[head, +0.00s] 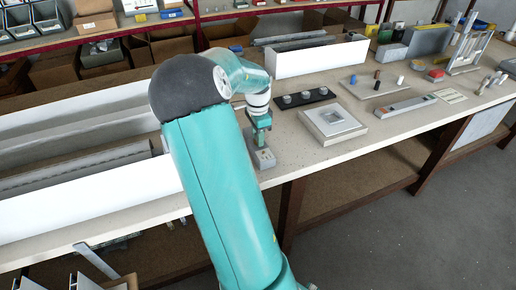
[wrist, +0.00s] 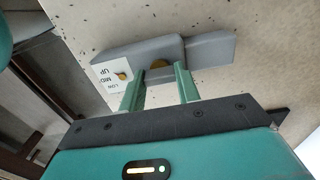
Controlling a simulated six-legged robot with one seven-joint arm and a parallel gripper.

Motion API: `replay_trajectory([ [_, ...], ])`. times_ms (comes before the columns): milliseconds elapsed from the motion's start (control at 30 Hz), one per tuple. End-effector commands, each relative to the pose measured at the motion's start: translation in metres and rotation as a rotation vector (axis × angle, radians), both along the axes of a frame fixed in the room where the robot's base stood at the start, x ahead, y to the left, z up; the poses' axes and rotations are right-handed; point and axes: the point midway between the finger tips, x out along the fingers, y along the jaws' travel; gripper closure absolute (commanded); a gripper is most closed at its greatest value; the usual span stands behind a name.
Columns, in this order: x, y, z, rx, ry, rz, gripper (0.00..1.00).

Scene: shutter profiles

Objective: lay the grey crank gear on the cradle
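My gripper (head: 262,124) is above a small grey box (head: 264,158) near the bench's front edge. In the wrist view my gripper (wrist: 161,72) is open, its two green fingers apart with nothing visibly held. Beyond the fingertips lies the grey box (wrist: 140,53) with a white label reading UP, MID, LOW, a brass knob (wrist: 123,76), and a round brass part (wrist: 161,64) partly hidden by the fingers. Several grey round pieces (head: 305,97) sit on a black strip on the bench. I cannot tell which thing is the crank gear or the cradle.
A pale square plate (head: 332,122) with a grey centre lies right of my gripper. A long grey bar-shaped piece (head: 405,106) and a thin board with small pegs (head: 376,86) lie farther right. Long white profiles (head: 75,205) fill the left bench. A white trough (head: 318,58) stands behind.

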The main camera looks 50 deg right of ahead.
Motion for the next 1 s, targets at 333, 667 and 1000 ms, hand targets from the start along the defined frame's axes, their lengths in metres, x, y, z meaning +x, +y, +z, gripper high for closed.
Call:
replay_trajectory([
  [333, 0.0, 0.0, 0.001, -0.001, -0.001, 0.0, 1.0],
  [667, 0.001, -0.001, 0.021, -0.003, -0.003, 0.002, 1.0],
  [1000, -0.022, 0.033, 0.081, 0.0, -0.008, 0.004, 1.0],
])
